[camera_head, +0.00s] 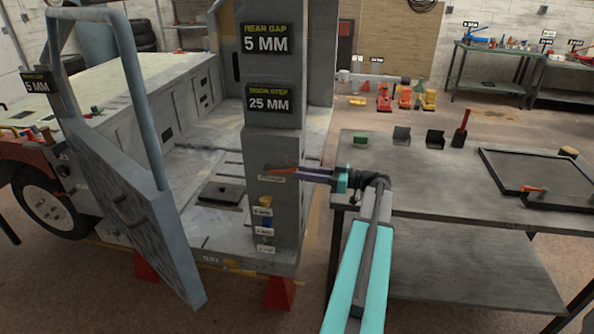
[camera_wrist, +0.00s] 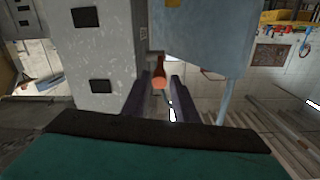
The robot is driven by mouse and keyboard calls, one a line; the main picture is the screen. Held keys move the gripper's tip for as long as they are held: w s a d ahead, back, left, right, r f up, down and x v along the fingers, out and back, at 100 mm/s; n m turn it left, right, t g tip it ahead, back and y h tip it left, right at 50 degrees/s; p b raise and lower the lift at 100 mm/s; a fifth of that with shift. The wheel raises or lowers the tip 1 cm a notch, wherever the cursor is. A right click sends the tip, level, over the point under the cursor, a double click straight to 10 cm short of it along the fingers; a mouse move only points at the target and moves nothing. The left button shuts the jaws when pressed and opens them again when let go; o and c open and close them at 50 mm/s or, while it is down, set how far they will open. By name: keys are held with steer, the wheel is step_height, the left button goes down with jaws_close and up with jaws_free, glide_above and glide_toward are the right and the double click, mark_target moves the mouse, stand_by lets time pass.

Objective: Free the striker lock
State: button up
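The striker lock shows as a small orange lever (camera_head: 279,168) on the grey door pillar (camera_head: 273,148), just above a small label that seems to read "striker". In the wrist view the orange-red lever (camera_wrist: 159,76) points toward the camera. My gripper (camera_head: 298,173) reaches in from the right at the pillar. In the wrist view its two dark fingers (camera_wrist: 160,88) are apart, with the lever's end between their tips and space on both sides. I see no clear contact. The lever's base is partly hidden.
The blue-grey door (camera_head: 122,215) stands swung open at the left. Coloured knobs with labels (camera_head: 265,222) sit lower on the pillar. A metal workbench (camera_head: 415,180) with a black tray (camera_head: 486,166) stands at the right, close under my arm.

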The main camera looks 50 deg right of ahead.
steer(key=shift+x, duration=0.9)
steer(key=shift+c, duration=0.4)
jaws_close()
steer(key=shift+a, duration=0.15)
